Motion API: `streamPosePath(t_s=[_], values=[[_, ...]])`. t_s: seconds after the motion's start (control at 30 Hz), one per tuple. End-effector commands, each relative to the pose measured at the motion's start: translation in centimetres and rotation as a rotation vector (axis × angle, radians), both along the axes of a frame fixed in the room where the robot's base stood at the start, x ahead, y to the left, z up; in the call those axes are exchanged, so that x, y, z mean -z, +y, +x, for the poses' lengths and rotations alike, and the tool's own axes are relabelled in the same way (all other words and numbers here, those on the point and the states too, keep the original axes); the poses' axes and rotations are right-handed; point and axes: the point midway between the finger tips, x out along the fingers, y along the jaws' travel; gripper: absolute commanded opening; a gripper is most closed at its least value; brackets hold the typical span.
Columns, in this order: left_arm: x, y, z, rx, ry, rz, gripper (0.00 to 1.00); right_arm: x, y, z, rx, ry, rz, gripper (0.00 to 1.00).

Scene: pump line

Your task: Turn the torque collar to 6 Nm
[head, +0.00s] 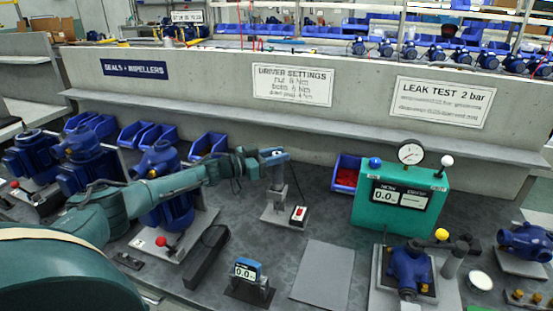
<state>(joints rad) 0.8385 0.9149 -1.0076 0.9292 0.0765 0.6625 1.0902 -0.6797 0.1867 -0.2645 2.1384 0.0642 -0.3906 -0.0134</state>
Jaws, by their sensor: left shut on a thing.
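My left arm reaches in from the left, and its gripper (264,160) is shut at the top of an upright grey driver (277,183). A small pale and blue part shows at the jaws. The driver stands over a grey base plate (285,213) on the bench. The torque collar is too small and too covered by the gripper to make out, and its setting cannot be read. A small blue-topped display unit (246,271) stands nearer to me and reads 0.0. My right gripper is not in view.
A green tester (400,204) with a gauge stands to the right. A blue pump (409,268) sits at the front right. A grey mat (323,274) lies bare. The driver settings sign (293,85) hangs behind.

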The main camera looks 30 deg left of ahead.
Motion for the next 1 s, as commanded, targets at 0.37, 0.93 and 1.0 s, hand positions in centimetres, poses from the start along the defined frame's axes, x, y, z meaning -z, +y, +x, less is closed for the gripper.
streamPosePath(t_s=[0.37,0.93,1.0], values=[[-0.17,-0.04,0.05,0.009,-0.003,-0.002,0.02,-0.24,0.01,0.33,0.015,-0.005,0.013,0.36],[-0.01,0.01,-0.06,0.008,-0.001,-0.001,0.46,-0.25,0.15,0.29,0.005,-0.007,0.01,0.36],[0.04,0.25,-0.44,0.008,0.0,0.0,0.46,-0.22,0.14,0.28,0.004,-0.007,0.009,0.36]])
